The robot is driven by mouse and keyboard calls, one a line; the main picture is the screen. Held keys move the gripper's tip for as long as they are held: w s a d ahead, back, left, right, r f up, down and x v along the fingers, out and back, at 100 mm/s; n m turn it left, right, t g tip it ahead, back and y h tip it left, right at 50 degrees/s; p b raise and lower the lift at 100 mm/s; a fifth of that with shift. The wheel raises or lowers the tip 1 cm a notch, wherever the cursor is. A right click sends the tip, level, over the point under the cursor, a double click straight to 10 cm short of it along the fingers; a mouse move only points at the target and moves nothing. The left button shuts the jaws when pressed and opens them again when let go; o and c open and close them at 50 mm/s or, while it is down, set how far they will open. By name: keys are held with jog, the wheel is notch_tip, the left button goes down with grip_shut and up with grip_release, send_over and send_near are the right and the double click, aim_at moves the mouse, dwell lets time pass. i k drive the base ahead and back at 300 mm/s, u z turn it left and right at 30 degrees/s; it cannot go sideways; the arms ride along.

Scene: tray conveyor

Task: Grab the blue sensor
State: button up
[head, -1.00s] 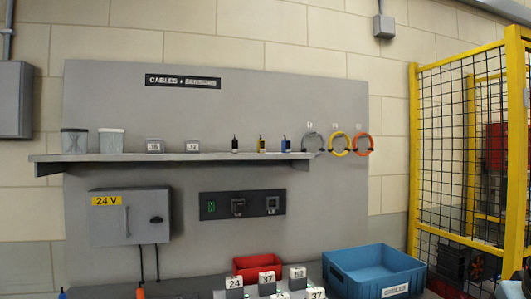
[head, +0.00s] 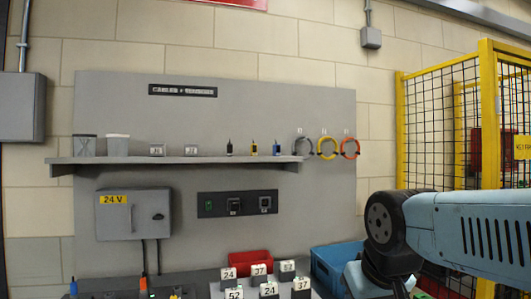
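The blue sensor (head: 276,147) is a small upright piece with a dark top. It stands on the grey wall shelf (head: 130,161), at the right end of a row of three sensors. My arm is at the lower right of the head view, well below and to the right of the shelf. My gripper itself is not in view.
Grey, yellow and orange cable rings (head: 327,147) hang right of the sensors. Below are a 24 V box (head: 133,214), a switch panel (head: 237,204), a red bin (head: 250,260), numbered blocks (head: 269,290) and a blue crate (head: 327,262) partly behind my arm. A yellow fence (head: 399,130) stands right.

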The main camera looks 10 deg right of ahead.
aim_at(277, 148)
jog(key=u, duration=0.9)
jog(key=k, duration=1)
jog(key=z, duration=0.75)
jog(key=i, duration=1)
jog(key=u, duration=0.1)
